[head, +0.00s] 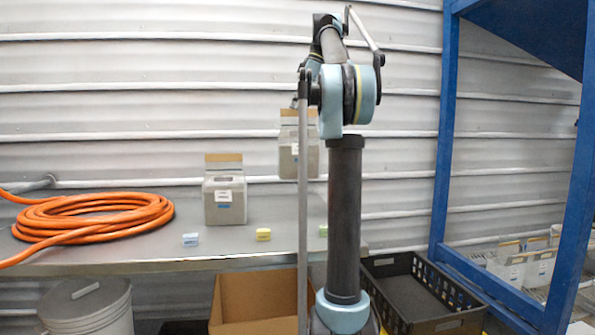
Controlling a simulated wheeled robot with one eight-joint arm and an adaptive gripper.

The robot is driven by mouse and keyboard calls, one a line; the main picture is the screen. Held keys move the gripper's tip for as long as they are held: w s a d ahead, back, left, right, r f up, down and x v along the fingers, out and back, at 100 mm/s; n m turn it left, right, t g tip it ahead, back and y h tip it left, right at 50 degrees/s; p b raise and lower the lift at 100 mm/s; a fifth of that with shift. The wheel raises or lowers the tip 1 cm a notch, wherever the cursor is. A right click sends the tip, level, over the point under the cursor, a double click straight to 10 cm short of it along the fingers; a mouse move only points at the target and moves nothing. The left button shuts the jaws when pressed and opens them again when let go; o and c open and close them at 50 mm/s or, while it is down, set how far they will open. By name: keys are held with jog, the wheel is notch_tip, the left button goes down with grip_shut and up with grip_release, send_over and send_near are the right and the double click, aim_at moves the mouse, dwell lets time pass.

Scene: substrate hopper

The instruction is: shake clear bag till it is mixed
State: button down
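A greyish see-through bag or box with a brown top flap and white label (290,160) shows partly behind my arm. Its bottom edge appears above the table top, so it looks raised; what holds it is hidden. A similar grey bag or box with a brown flap (224,204) stands upright on the metal table (150,256), left of it. I cannot tell from the picture which of the two is the clear bag, nor how mixed the contents are. My gripper is not visible; my upright arm hides that area.
Below are a lidded bucket (88,309), a cardboard box (255,300) and a black crate (465,322). A blue frame (445,130) stands right.

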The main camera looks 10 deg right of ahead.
aim_at(293, 129)
notch_tip(293, 129, down, 5)
jog(key=shift+f, duration=0.1)
dwell(0.4)
jog(key=shift+r, duration=2.7)
jog(key=shift+f, duration=2.6)
